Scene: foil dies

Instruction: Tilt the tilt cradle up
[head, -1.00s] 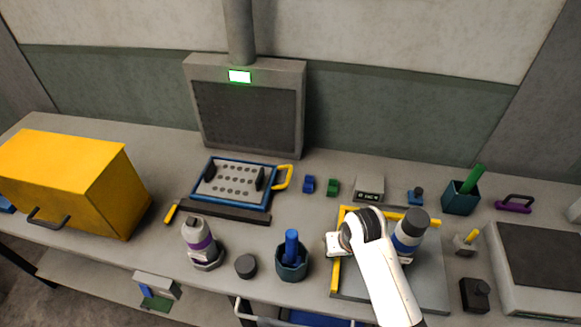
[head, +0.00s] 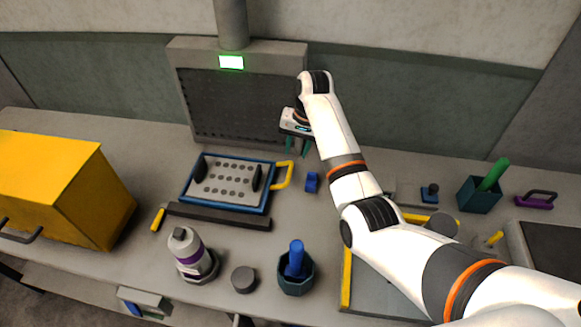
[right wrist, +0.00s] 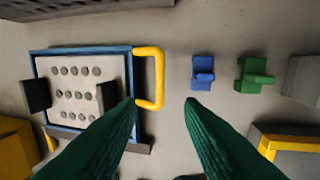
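The tilt cradle (head: 225,208) is a blue-framed tray holding a grey perforated plate with two black blocks. It lies flat or nearly flat behind a dark bar on the bench. A yellow handle (head: 284,176) sticks out from its right side. In the right wrist view the handle (right wrist: 158,78) is just ahead of the left fingertip, with the cradle frame (right wrist: 90,50) to its left. My right gripper (head: 298,150) is above the bench, behind and slightly right of the handle. Its green fingers (right wrist: 163,103) are apart, with nothing between them. My left gripper is not in view.
A blue block (head: 312,182) stands right of the handle; a green block (right wrist: 254,76) is farther right. A grey hooded panel (head: 240,100) rises behind the cradle. A yellow box (head: 60,185) is left, and a purple-banded bottle (head: 188,254) stands in front.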

